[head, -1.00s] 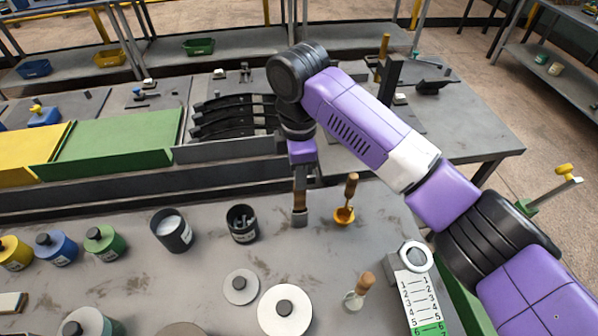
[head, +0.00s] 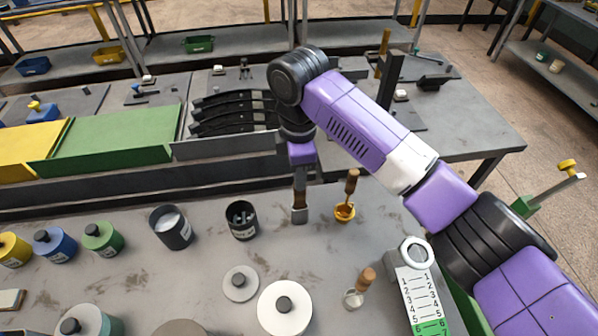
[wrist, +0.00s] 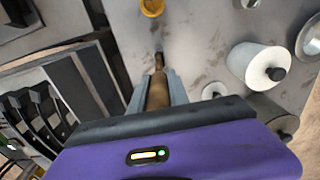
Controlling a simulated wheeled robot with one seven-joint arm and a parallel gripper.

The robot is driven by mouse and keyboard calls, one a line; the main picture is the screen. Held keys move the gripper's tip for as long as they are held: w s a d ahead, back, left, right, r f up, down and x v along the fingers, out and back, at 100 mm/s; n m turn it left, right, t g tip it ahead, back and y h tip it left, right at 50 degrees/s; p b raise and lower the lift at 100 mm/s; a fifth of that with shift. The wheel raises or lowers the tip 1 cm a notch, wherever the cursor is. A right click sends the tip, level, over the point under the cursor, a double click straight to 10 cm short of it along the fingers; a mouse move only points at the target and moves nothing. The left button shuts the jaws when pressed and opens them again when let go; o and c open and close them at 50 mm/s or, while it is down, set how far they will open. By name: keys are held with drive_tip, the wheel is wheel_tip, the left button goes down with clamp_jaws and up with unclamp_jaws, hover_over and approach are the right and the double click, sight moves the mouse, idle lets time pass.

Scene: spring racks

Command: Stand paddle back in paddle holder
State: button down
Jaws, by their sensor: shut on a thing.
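My gripper (head: 300,178) points down and is shut on the brown handle of the paddle (head: 299,214). The paddle hangs upright with its flat grey end low, near the tabletop; I cannot tell if it touches. In the wrist view the brown handle (wrist: 157,92) lies between both fingers. A dark cup with dividers inside (head: 241,234), which looks like the paddle holder, stands left of the paddle, apart from it. The cup is not visible in the wrist view.
A yellow cup (head: 345,213) with a wooden-handled tool stands close right of the paddle. A dark cup with white contents (head: 172,240) stands farther left. White discs (head: 285,318) and a glass with a wooden handle (head: 354,298) are in front. A raised ledge (head: 130,198) runs behind.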

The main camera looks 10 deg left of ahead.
drive_tip(key=shift+f+b, duration=1.4)
drive_tip(key=shift+f, duration=1.7)
idle(0.3)
drive_tip(key=c, duration=0.7)
unclamp_jaws()
drive_tip(key=shift+r, duration=0.1)
drive_tip(key=shift+r+p, duration=2.15)
drive_tip(key=shift+r, duration=0.15)
drive_tip(key=shift+r+p, duration=0.4)
drive_tip(key=shift+r, duration=0.75)
drive_tip(key=shift+s, duration=0.1)
